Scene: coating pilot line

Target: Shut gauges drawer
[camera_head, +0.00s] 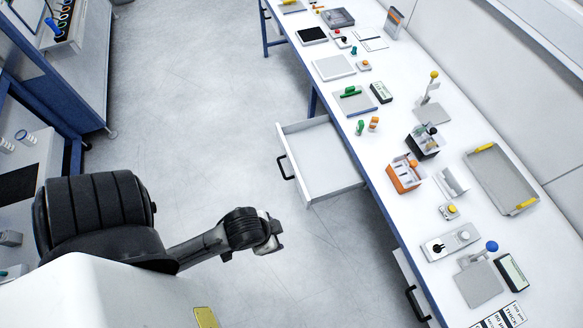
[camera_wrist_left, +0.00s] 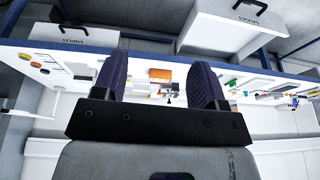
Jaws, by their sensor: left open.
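A white drawer (camera_head: 325,165) is pulled well out from the bench front in the head view; its inside looks empty. Its black handle (camera_head: 285,167) faces the aisle. In the left wrist view, which is upside down, the large drawer front (camera_wrist_left: 237,32) at upper right appears to be this one; its label is too small to read surely. My left gripper (camera_head: 274,236) is over the floor, below the open drawer in the picture and apart from it. In the wrist view its dark fingers (camera_wrist_left: 160,82) are spread with nothing between them. My right gripper is not in view.
A second drawer handle (camera_head: 417,303) shows at the bench's lower front; that drawer looks shut. The white bench top (camera_head: 385,222) holds an orange bin (camera_head: 404,174), a grey tray (camera_head: 503,180) and several instruments. The grey floor (camera_head: 215,100) between the bench and the left-hand units is clear.

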